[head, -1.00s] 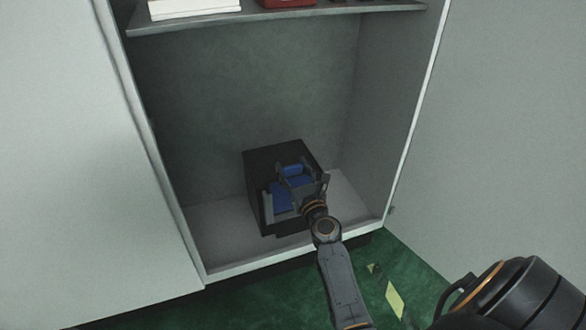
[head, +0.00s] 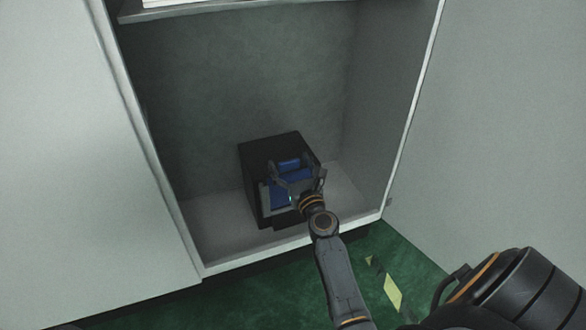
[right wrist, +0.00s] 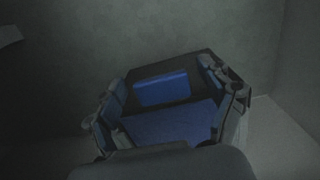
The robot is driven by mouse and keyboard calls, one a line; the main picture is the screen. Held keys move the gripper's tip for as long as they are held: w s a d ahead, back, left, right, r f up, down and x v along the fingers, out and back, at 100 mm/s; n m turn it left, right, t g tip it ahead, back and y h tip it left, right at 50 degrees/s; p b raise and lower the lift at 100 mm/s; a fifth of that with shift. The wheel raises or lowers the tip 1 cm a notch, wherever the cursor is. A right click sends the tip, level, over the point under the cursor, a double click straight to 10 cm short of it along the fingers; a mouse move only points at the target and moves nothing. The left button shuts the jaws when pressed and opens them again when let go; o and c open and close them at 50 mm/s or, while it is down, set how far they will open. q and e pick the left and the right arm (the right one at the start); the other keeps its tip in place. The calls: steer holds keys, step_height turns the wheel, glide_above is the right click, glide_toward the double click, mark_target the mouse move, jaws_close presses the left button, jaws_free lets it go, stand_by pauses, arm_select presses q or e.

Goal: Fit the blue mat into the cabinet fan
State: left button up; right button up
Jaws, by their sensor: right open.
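The cabinet fan, a black box-shaped unit (head: 255,165), stands on the cabinet floor; its dark casing also shows in the right wrist view (right wrist: 180,67). The blue mat (head: 281,195) shows at its front, with a blue strip above it. In the right wrist view the mat (right wrist: 172,126) is a wide blue panel below that strip, a dark gap between them. I cannot tell whether they are one piece or how deep the mat sits. My right gripper (head: 296,174) is open in front of the fan, its fingers either side of the blue. My left gripper is out of view.
The open cabinet's floor (head: 215,220) is bare on both sides of the fan. A shelf (head: 225,14) crosses above. Pale panels flank the opening. The floor outside is green, with a yellow mark (head: 393,292).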

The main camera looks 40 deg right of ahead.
steer(key=v, duration=1.1)
steer(key=shift+s, duration=0.45)
steer(key=shift+f, duration=0.1)
